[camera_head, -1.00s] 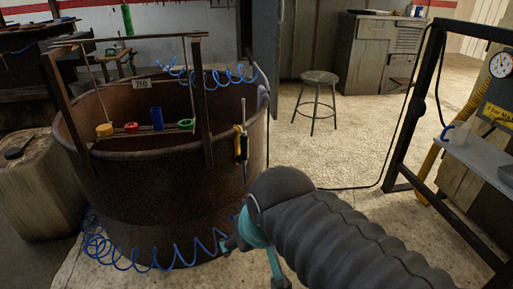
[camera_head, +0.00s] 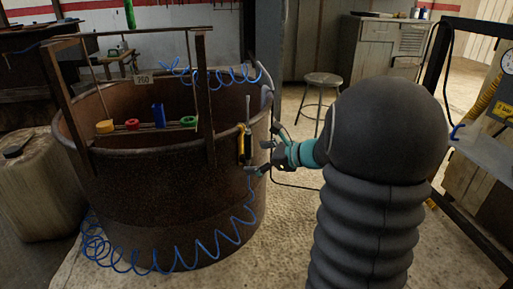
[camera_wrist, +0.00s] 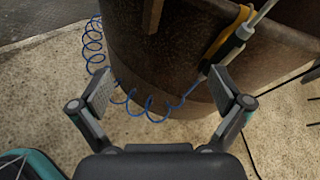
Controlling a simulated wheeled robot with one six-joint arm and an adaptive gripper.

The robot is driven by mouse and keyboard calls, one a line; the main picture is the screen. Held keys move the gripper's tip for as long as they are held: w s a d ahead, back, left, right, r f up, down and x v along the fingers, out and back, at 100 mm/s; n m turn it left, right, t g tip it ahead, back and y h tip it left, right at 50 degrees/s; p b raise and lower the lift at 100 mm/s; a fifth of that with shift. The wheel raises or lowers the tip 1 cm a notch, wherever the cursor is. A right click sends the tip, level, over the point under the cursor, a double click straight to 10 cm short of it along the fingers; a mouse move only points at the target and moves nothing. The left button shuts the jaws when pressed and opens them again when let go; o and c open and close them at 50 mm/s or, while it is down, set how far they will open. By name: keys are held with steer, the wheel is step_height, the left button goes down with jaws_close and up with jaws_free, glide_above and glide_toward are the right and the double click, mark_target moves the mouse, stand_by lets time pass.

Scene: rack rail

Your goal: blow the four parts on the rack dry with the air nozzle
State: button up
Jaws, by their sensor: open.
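The air nozzle (camera_head: 247,132), grey with a black grip and a blue coiled hose, hangs upright in a yellow holder (camera_head: 240,143) on the right outer wall of the rusty tank. In the wrist view the nozzle (camera_wrist: 229,47) lies ahead, beyond the right finger. My gripper (camera_head: 265,158) is open and empty, just right of the nozzle; touching cannot be told. On the rack rail (camera_head: 168,127) over the tank sit a yellow part (camera_head: 105,127), a red ring (camera_head: 132,124), a blue block (camera_head: 158,116) and a green ring (camera_head: 189,121).
The rusty tank (camera_head: 170,200) stands in the middle left, with the blue coiled hose (camera_head: 160,262) looping along its front. A dirty jerrycan (camera_head: 33,190) stands left of it. A stool (camera_head: 322,82) and a metal frame (camera_head: 437,90) are to the right. Floor between is clear.

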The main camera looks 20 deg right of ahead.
mark_target(251, 136)
steer(key=w+d+f+m+t+h, duration=0.25)
steer(key=d+m, duration=0.25)
steer(key=d, duration=0.4)
steer(key=shift+y, duration=0.45)
steer(key=shift+r+b+x, duration=0.15)
steer(key=shift+b+x, duration=0.25)
steer(key=shift+x, duration=1.75)
steer(key=shift+r+b+x, duration=0.15)
steer(key=shift+b+x, duration=0.3)
steer(key=shift+x, duration=1.7)
steer(key=shift+r+b+x, duration=0.15)
steer(key=shift+b+x, duration=0.25)
steer(key=shift+x, duration=1.75)
steer(key=shift+a, duration=0.15)
jaws_close()
steer(key=shift+r, duration=0.1)
steer(key=shift+r+p, duration=1.35)
steer(key=shift+r, duration=0.6)
